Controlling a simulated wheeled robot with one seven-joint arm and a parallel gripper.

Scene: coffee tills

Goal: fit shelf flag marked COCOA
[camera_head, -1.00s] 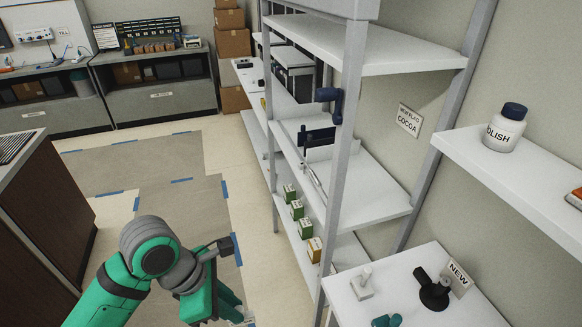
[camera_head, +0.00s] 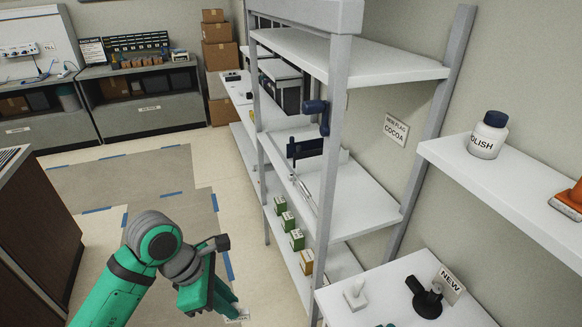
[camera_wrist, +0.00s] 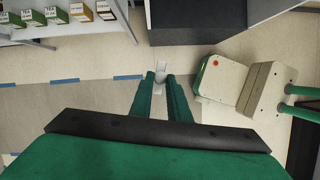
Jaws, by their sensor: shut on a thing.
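My gripper (camera_head: 232,308) hangs low over the floor, left of the shelf rack. It is shut on a small white piece, the flag (camera_wrist: 157,76), which juts out past the fingertips in the wrist view. The flag's lower tip (camera_head: 238,319) also shows in the head view. Its lettering cannot be read. A wall sign (camera_head: 395,138) reading NEW FLAG COCOA is behind the rack's middle shelf (camera_head: 365,200). A thin pale rail (camera_head: 303,190) runs along that shelf's front edge. The gripper is apart from the rack.
Green boxes (camera_head: 288,221) and a yellow box (camera_head: 306,262) line the lower shelf. A rack post (camera_head: 328,180) stands in front. A side table (camera_head: 390,300) holds a black stand (camera_head: 427,302) with a NEW card. A POLISH bottle (camera_head: 488,135) sits on the right shelf. Floor at left is open.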

